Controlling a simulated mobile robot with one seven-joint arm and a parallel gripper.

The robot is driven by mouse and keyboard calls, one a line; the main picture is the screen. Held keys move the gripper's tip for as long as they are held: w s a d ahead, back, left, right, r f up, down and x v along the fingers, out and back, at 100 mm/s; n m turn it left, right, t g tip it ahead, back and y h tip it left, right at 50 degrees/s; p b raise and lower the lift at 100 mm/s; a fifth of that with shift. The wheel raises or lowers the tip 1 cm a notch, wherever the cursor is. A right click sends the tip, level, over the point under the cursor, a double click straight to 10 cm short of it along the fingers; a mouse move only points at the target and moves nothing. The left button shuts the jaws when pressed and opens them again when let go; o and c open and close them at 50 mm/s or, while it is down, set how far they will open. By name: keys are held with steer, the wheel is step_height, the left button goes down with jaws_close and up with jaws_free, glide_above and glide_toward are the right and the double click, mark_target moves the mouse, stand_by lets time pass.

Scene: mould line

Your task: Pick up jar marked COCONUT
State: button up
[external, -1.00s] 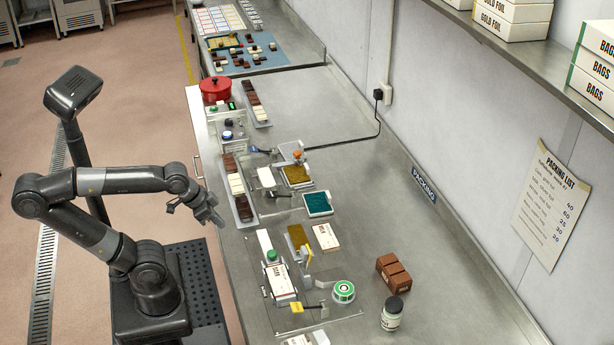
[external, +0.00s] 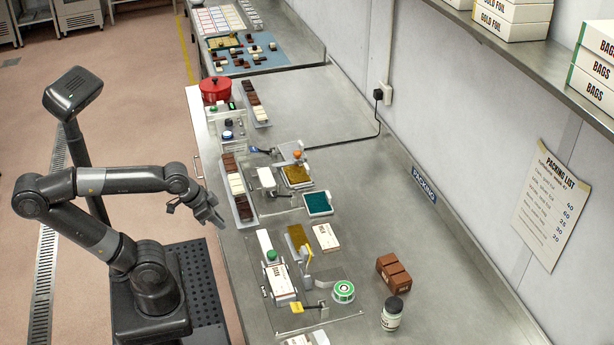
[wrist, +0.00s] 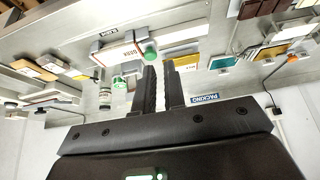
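A small jar (external: 391,313) with a dark lid and a pale label stands upright on the steel bench, near the front right in the external view. Its lettering is too small to read, so I cannot tell whether it says COCONUT. My gripper (external: 218,221) hangs over the bench's left edge, well to the left of the jar and apart from it. In the wrist view my gripper (wrist: 160,72) shows two dark fingers with a gap between them and nothing held.
Brown blocks (external: 393,271) lie just behind the jar. A green-and-white round tape roll (external: 343,291) and a fixture with a white box (external: 279,281) stand to its left. Chocolate trays (external: 238,190) line the bench's left edge. Bare bench lies right of centre.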

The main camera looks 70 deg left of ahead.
steer(key=o, duration=1.3)
steer(key=shift+o, duration=0.2)
steer(key=w+d+r+m+t+h, duration=0.25)
steer(key=w+d+t+h, duration=0.25)
steer(key=w+d, duration=1.8)
steer(key=n+t+y, duration=0.3)
steer(key=t+y, duration=0.1)
steer(key=y, duration=0.1)
glide_toward(403, 311)
steer(key=f, duration=0.2)
steer(key=shift+w+a+m, duration=0.25)
steer(key=shift+w+a, duration=0.15)
steer(key=x, duration=1)
steer(key=shift+a+r, duration=0.1)
